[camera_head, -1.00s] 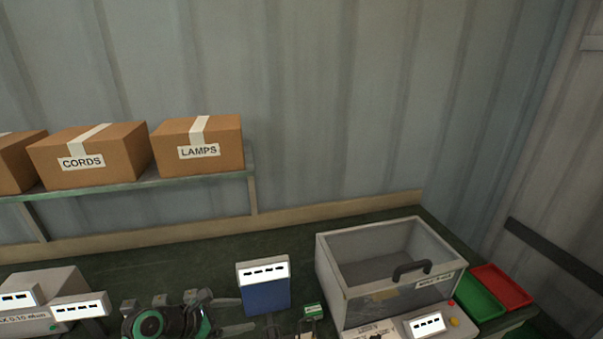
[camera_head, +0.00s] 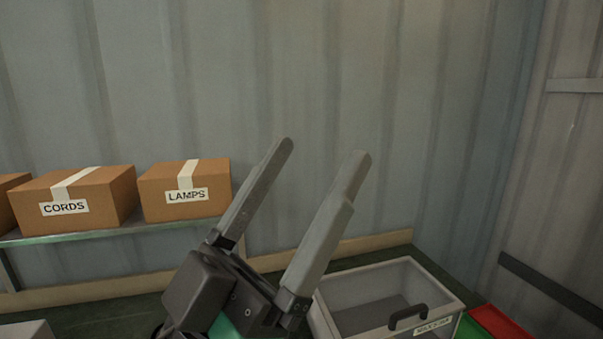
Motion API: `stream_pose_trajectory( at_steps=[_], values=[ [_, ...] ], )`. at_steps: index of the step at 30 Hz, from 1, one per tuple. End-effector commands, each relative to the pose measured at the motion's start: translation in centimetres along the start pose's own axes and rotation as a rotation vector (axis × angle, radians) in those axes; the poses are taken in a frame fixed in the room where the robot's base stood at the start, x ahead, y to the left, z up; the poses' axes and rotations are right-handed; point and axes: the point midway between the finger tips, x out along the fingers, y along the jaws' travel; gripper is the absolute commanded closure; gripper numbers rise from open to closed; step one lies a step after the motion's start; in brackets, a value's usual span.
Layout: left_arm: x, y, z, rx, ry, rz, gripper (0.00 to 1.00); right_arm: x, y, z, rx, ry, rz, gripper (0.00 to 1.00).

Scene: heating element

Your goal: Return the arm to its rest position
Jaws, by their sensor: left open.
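My left gripper (camera_head: 322,155) is raised in the middle of the head view. Its two long grey fingers point up and to the right, apart from each other, with nothing between them. It is in front of the wall and covers part of the bench behind it. My right gripper is not in view.
Cardboard boxes marked CORDS (camera_head: 95,190) and LAMPS (camera_head: 205,180) sit on a shelf (camera_head: 110,229) at left.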

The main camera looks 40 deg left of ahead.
Motion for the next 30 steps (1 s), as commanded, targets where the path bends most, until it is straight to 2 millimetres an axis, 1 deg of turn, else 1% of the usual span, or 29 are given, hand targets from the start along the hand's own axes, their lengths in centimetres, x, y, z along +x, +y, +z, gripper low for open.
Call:
stream_pose_trajectory(
  at_steps=[7,8,11,14,17,18,21,24,27,30],
  values=[
    [0.2,-0.1,-0.1,0.003,-0.002,-0.002,0.16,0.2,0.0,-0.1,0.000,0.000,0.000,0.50],
    [0.4,-0.1,-0.2,0.004,-0.002,-0.002,0.16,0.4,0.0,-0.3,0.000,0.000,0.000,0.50],
    [1.8,-0.1,-1.5,0.005,-0.002,-0.003,0.16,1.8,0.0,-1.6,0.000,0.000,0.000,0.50],
    [4.4,-0.1,-4.0,0.006,-0.002,-0.004,0.16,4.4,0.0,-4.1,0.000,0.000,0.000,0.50],
    [8.0,-0.2,-7.2,0.007,-0.002,-0.004,0.16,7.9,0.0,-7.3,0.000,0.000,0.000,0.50],
    [9.5,-0.2,-8.6,0.007,-0.002,-0.004,0.16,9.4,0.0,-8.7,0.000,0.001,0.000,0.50],
    [13.2,-0.2,-12.0,0.007,-0.001,-0.004,0.16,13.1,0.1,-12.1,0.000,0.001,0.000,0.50],
    [15.9,-0.2,-14.5,0.007,-0.001,-0.004,0.16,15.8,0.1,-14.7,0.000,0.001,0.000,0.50],
    [17.1,-0.2,-15.6,0.007,-0.001,-0.005,0.16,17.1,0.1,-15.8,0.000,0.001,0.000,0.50],
    [17.2,-0.2,-15.6,0.007,-0.002,-0.005,0.16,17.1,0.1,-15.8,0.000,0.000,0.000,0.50]
  ],
)
